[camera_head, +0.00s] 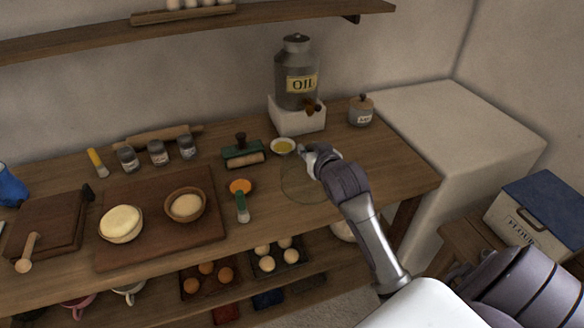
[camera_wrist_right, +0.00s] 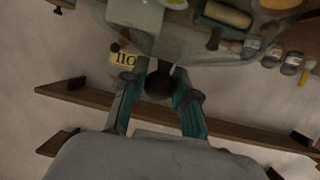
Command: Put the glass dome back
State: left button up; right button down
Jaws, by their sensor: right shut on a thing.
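The glass dome (camera_head: 300,188) is clear and shows only as a faint rounded outline on the right part of the wooden table, just right of the yellow oil dish. My right gripper (camera_head: 309,160) is over its top. In the right wrist view a dark round knob (camera_wrist_right: 158,85) sits between the two teal-padded fingers, and my right gripper (camera_wrist_right: 160,92) is shut on it. Pale glass spreads beyond the knob. I cannot tell whether the dome's rim touches the table. My left gripper is not in view.
The oil dish (camera_head: 283,146) and oil can (camera_head: 297,75) stand close behind. A lidded jar (camera_head: 361,110) is at the back right.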

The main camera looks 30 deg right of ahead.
jog(key=w+f, duration=0.1)
jog(key=w+a+f, duration=0.1)
jog(key=w, duration=0.1)
jog(key=w+a+f, duration=0.1)
jog(key=w, duration=0.1)
jog(key=shift+a, duration=0.15)
jog(key=shift+f+p, duration=0.55)
jog(key=shift+f, duration=1.55)
jog(key=shift+f, duration=0.2)
jog(key=c, duration=0.9)
grip_release()
jog(key=b, duration=0.1)
send_near(291, 152)
jog(key=s+f, duration=0.2)
jog(key=f, duration=0.1)
jog(key=shift+s+a, duration=0.2)
jog(key=shift+a, duration=0.15)
